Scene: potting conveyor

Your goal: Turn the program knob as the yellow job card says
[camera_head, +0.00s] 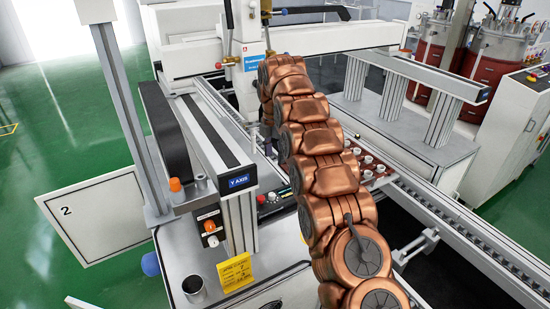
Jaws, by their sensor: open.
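The yellow job card (235,272) stands at the front of the grey machine top, its handwriting too small to read. Left of the Y AXIS post, a small panel (211,228) carries an orange knob (209,226) and a pale knob (213,240). Another dark control strip (272,198) with a red button lies behind the post, partly covered by my arm. I cannot tell which control is the program knob. My copper arm reaches up and back across the middle. My gripper (267,140) shows only as a dark sliver beside the arm, apart from the card and small panel.
An orange-topped button (175,185) sits on a bracket. The Y AXIS beam (215,150) and its post rise beside the panel. Conveyor rails (455,220) run along the right.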

